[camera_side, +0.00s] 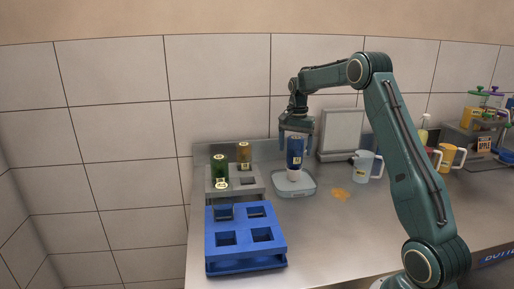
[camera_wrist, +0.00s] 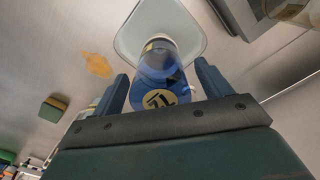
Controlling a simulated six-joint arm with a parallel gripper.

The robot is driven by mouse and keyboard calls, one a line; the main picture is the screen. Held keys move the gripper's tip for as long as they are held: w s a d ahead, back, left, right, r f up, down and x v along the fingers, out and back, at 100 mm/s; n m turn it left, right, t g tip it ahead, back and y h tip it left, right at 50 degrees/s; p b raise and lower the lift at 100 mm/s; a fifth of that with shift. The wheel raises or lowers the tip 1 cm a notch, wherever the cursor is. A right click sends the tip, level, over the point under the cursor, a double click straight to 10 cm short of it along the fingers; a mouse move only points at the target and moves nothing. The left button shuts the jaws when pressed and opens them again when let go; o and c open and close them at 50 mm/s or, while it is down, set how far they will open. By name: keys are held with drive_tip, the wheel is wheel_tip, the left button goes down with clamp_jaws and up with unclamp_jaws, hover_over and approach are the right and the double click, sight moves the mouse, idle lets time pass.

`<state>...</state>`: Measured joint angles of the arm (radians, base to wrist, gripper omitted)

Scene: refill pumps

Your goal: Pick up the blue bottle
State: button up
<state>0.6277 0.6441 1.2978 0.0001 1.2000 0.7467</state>
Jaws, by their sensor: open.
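The blue bottle (camera_side: 295,152) stands upside down, its blue body up and its pale neck down, over a light grey square tray (camera_side: 307,186). It also shows in the wrist view (camera_wrist: 160,75), with a round cream label on its near end. My gripper (camera_side: 296,132) points down over the bottle from above. In the wrist view its two fingers (camera_wrist: 162,90) are open, one on each side of the bottle. I cannot tell whether either finger touches it.
A blue rack (camera_side: 245,258) with square holes stands at the front left. Behind it a grey rack (camera_side: 246,191) holds a green bottle (camera_side: 220,168) and an amber bottle (camera_side: 243,153). A clear jug (camera_side: 364,166) and an orange spill (camera_side: 340,194) lie right of the tray. A sponge (camera_wrist: 53,108) shows in the wrist view.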

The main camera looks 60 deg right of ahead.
drive_tip(key=shift+f, duration=0.45)
drive_tip(key=c, duration=1.1)
drive_tip(key=shift+c, duration=0.2)
drive_tip(key=shift+r, duration=0.2)
wheel_tip(320, 180, up, 20)
drive_tip(key=shift+f, duration=0.2)
drive_tip(key=shift+a, duration=0.15)
idle(0.5)
